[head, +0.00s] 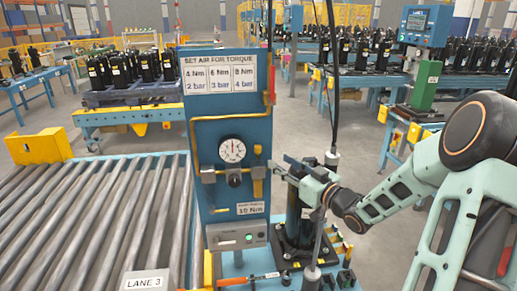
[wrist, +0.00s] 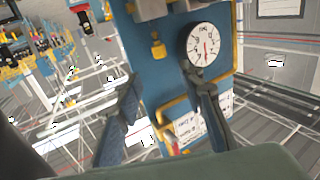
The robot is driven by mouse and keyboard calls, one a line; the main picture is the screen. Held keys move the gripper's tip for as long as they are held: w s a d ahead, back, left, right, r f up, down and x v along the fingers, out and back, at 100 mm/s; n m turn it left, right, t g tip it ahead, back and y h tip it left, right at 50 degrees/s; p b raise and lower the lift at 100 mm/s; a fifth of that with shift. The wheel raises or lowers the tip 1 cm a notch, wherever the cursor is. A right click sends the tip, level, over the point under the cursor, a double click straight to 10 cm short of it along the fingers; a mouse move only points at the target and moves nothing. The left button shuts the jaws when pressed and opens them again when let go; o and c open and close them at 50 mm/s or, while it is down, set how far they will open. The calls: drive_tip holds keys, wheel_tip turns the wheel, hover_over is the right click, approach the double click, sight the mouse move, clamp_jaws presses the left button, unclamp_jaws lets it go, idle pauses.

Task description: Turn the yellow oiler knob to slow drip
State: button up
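A small yellow knob (head: 257,149) sits on the blue panel, right of the round gauge and above a yellow-bodied fitting (head: 258,187). The wrist view looks at the panel upside down and shows the yellow knob (wrist: 157,47) beyond and between my fingers. My gripper (head: 284,167) is just right of the panel, apart from the knob. In the wrist view my gripper (wrist: 162,78) has its two dark fingers spread with nothing between the tips. The right fingertip overlaps the gauge (wrist: 204,45) in the picture. Knob markings are too small to read.
A black compressor (head: 297,215) stands below my gripper. A hanging cable (head: 333,110) is close by. Rollers (head: 95,220) lie left.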

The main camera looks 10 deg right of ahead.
sight(260, 149)
drive_tip(key=p+x, duration=0.1)
drive_tip(key=x, duration=0.9)
drive_tip(key=shift+w+a+p, duration=0.1)
drive_tip(key=shift+w+p, duration=0.15)
drive_tip(key=shift+p, duration=0.1)
clamp_jaws()
